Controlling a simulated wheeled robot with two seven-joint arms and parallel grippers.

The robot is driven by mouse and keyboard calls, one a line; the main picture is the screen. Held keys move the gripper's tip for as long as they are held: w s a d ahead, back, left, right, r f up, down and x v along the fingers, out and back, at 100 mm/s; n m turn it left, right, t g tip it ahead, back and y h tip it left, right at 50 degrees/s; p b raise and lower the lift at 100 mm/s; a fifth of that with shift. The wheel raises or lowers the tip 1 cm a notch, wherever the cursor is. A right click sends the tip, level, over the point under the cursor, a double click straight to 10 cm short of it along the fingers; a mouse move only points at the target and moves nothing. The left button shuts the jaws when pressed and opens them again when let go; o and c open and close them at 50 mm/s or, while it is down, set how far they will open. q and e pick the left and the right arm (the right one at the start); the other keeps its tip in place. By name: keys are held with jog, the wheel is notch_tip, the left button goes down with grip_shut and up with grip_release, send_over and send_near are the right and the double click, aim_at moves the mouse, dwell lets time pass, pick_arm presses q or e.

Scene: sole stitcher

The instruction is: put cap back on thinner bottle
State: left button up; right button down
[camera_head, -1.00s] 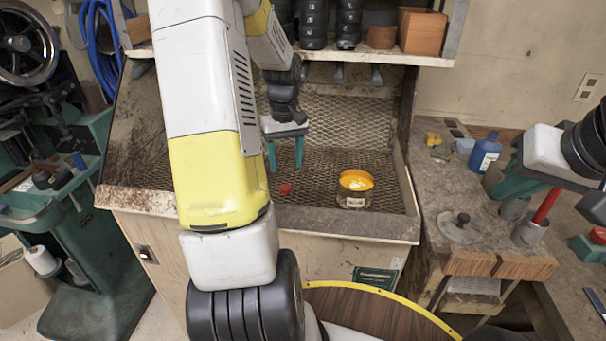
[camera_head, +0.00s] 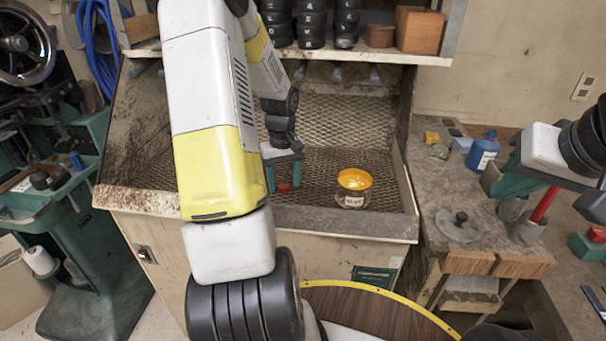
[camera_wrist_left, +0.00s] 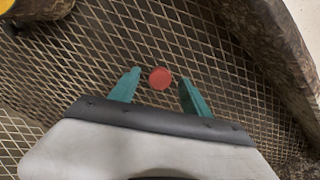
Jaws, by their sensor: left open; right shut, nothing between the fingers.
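A small red cap (camera_head: 284,187) lies on the mesh floor of the booth. My left gripper (camera_head: 283,178) is open, its teal fingers pointing down on either side of the cap. In the left wrist view, the round red cap (camera_wrist_left: 160,78) shows between the fingertips, with gaps on both sides. A blue bottle (camera_head: 484,152) with a white label stands on the right bench. I cannot read which one holds thinner. My right gripper (camera_head: 506,182) is shut and empty near the blue bottle.
The booth's front ledge (camera_head: 330,220) and right side wall (camera_head: 404,180) bound the mesh.

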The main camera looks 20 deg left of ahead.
aim_at(284, 186)
pick_arm(q)
jog(key=shift+f, duration=0.2)
grip_shut()
dwell(0.3)
notch_tip(284, 186, up, 10)
dwell(0.5)
